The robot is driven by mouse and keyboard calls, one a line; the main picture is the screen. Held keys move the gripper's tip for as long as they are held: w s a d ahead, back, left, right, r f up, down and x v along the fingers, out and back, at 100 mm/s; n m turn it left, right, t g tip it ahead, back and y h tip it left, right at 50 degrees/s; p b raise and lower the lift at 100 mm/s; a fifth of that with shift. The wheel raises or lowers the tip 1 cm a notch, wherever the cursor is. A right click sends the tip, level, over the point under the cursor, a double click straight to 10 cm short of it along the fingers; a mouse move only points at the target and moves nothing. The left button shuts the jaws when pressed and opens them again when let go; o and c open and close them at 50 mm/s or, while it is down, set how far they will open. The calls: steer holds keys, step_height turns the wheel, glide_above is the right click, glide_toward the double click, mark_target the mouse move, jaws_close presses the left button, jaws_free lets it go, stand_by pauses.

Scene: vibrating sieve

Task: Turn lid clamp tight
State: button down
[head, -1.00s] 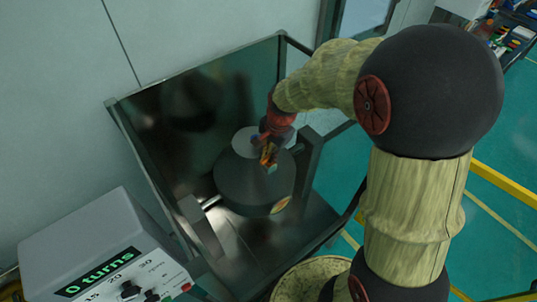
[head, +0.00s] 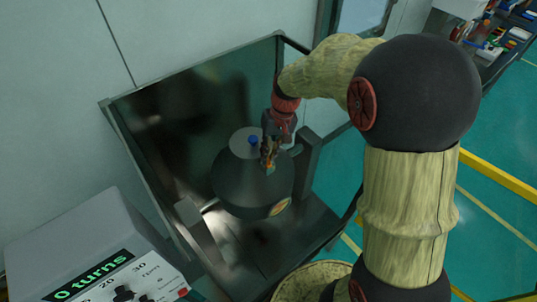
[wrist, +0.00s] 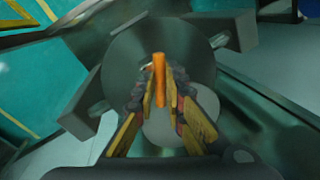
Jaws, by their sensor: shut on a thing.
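The lid clamp shows in the wrist view as an upright orange bar (wrist: 159,82) near the rim of a dark round lid (wrist: 125,45). My gripper (wrist: 161,88) has its fingers on both sides of the bar and is shut on it. In the head view my gripper (head: 267,158) reaches down to the right part of the dark drum-like sieve (head: 240,188). The fingers hide most of the clamp there. A lighter grey disc with a blue knob (head: 253,140) lies on top of the sieve, just left of my gripper.
The sieve sits between two dark upright brackets (head: 307,160) in an open-fronted metal housing (head: 160,110). A grey control box (head: 85,245) at the lower left reads "0 turns". A yellow rail (head: 500,180) runs across the green floor at right.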

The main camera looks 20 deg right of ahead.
steer(key=n, duration=0.4)
steer(key=shift+w+d+n+g, duration=0.15)
steer(key=shift+n+g, duration=0.25)
stand_by(0.4)
steer(key=c, duration=1.8)
jaws_free()
steer(key=shift+c, duration=0.2)
step_height(320, 180, up, 12)
steer(key=d, duration=0.2)
steer(key=shift+w, duration=0.35)
steer(key=shift+d+f, duration=0.1)
steer(key=shift+f, duration=0.05)
